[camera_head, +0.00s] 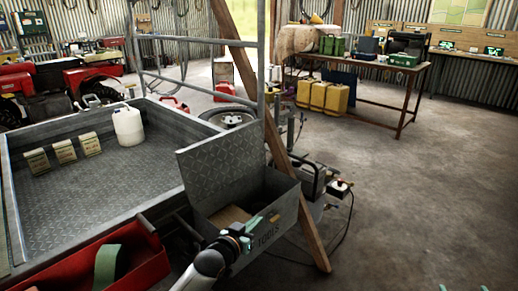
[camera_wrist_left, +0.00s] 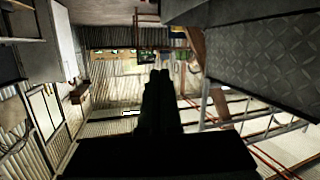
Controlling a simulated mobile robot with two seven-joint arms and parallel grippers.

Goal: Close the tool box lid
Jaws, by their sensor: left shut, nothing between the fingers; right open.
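The grey metal tool box (camera_head: 292,213) stands at the corner of the trailer, with "TOOLS" lettering on its front. Its diamond-plate lid (camera_head: 222,163) stands open, raised along the trailer side. Brown contents show inside. My left gripper (camera_head: 274,219) is shut and empty, at the box's front near the lettering; whether it touches the box cannot be told. In the left wrist view its dark fingers (camera_wrist_left: 160,82) are together, with a diamond-plate surface (camera_wrist_left: 265,65) at upper right. My right gripper (camera_head: 464,288) shows only its two tips, apart, at the bottom edge, well right of the box.
The trailer bed (camera_head: 90,190) holds a white jug (camera_head: 127,125) and several small bags. A red tray (camera_head: 100,265) is at bottom left. A wooden post (camera_head: 308,225) leans beside the box. A workbench (camera_head: 365,65) stands behind; the floor at right is clear.

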